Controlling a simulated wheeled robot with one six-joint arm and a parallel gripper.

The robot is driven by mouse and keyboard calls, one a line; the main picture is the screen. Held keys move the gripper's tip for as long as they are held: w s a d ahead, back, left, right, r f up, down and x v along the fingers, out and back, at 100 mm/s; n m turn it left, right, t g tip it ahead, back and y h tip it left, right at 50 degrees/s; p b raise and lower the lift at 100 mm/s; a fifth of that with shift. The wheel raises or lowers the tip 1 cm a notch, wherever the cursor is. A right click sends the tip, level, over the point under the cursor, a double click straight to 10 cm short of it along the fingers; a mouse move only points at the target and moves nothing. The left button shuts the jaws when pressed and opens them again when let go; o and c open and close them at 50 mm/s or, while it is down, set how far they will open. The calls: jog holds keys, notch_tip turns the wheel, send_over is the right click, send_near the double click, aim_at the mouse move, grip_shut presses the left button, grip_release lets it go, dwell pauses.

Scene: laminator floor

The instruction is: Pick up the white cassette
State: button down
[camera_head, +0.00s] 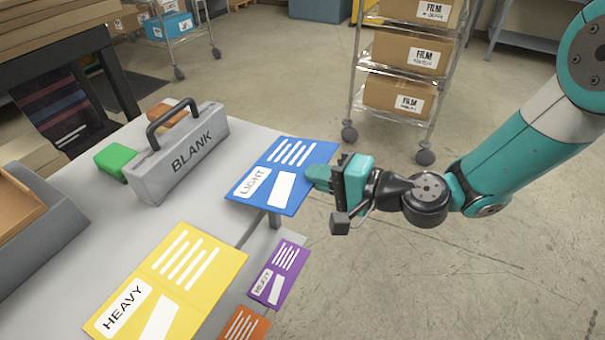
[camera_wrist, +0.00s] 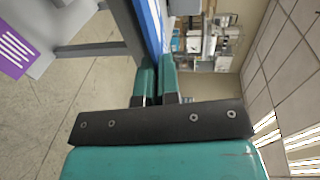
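I see no plainly white cassette in either view. A pale grey case with a dark handle, marked BLANK (camera_head: 182,165), stands upright on the table. My gripper (camera_head: 318,178) is to the right of that case and apart from it, at the table's right edge. Its teal fingers, close together in the wrist view (camera_wrist: 157,82), are shut on the edge of a blue card marked LIGHT (camera_head: 290,160). The blue card juts past the table edge. It also shows as a blue strip in the wrist view (camera_wrist: 152,28).
A yellow HEAVY card (camera_head: 185,262) lies on the grey table (camera_head: 75,262). A purple card (camera_head: 279,273) and an orange card (camera_head: 243,325) are by its right edge. A green block (camera_head: 115,158) sits beside the case. A wire rack (camera_head: 357,75) with film boxes stands behind; floor at right is clear.

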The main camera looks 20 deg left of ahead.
jog(key=r+v, duration=0.1)
jog(key=v, duration=0.9)
jog(key=shift+d+r+b, duration=0.15)
jog(key=shift+r+b, duration=0.1)
jog(key=shift+b, duration=0.2)
